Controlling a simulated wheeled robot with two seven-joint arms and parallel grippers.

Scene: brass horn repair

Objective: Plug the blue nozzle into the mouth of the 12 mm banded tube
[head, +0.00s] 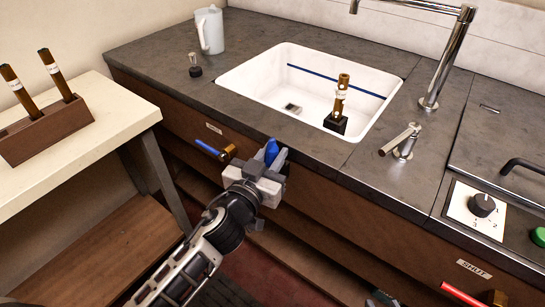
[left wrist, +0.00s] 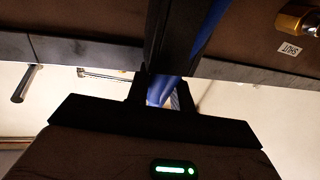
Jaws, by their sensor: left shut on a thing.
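The blue nozzle (head: 271,151) is held in the jaws of my left gripper (head: 267,165), which is shut on it in front of the counter's front edge. In the left wrist view, the blue nozzle (left wrist: 160,90) shows partly between the dark fingers (left wrist: 163,80). A brass-coloured tube with a pale band (head: 340,92) stands upright in a black block in the sink, its mouth upward. Two more banded tubes (head: 15,86) lean in a wooden rack (head: 45,130) on the left table. I cannot read which is 12 mm.
A brass valve with a blue lever (head: 208,148) juts from the cabinet front, close left of my left gripper. A jug (head: 210,30) stands at the back left. A red-handled valve (head: 461,294) is at lower right.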

